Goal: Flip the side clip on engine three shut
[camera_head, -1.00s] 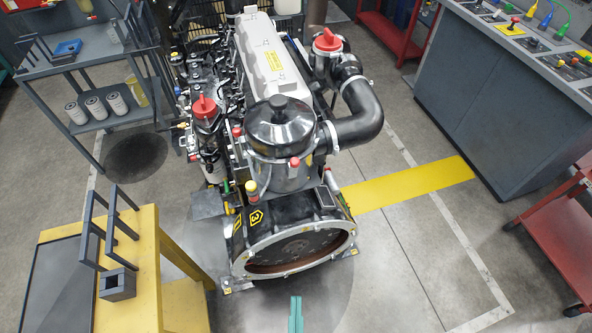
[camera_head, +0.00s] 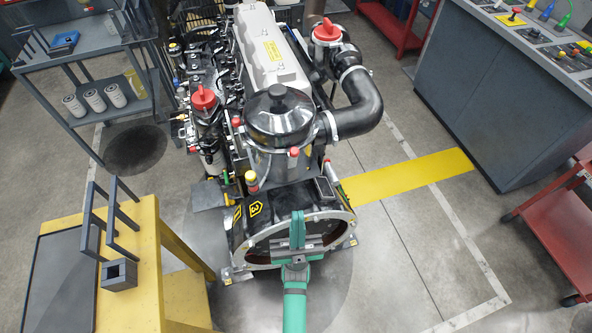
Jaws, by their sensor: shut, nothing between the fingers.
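Engine three (camera_head: 265,55) stands in the middle, with a yellow number 3 plate (camera_head: 255,209) on its front housing. A black-lidded metal canister (camera_head: 279,118) sits at its near end. Small red-tipped parts show on the canister's side, one at the front (camera_head: 294,152) and one at the left (camera_head: 236,122). They look like clips, but I cannot tell whether they are open or shut. My teal gripper (camera_head: 297,215) is shut and empty. It is in front of the round flywheel opening, below the canister in the picture and apart from the red-tipped parts.
A yellow-framed stand (camera_head: 148,260) with dark brackets is at the lower left. A grey shelf cart (camera_head: 100,120) with filters is behind it. A control console (camera_head: 490,100) and a red cart (camera_head: 560,225) are at the right. The floor right of the engine is clear.

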